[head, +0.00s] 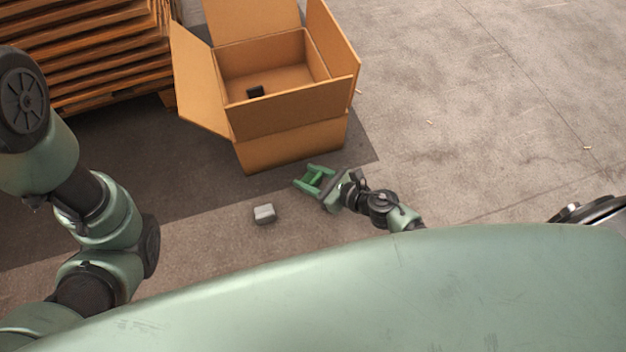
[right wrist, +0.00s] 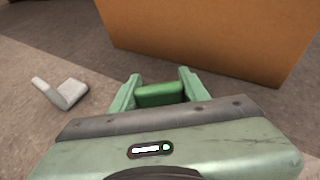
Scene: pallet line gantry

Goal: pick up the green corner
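The green corner (right wrist: 160,95) shows in the right wrist view as a small darker green piece between the two pale green fingers of my right gripper (right wrist: 160,82). It nearly fills the gap, and I cannot tell whether both fingers press on it. In the head view my right gripper (head: 314,180) is low over the floor, just in front of the cardboard box, with green between its fingers. The corner's underside is hidden, so I cannot tell whether it touches the floor. My left arm stands at the left of the head view; its gripper does not show.
An open cardboard box (head: 290,120) stands just beyond my right gripper, with a small dark piece (head: 255,91) inside. A grey L-shaped corner (head: 264,214) lies on the floor to the left. Stacked wooden pallets (head: 95,50) stand at the upper left. Floor at the right is mostly clear.

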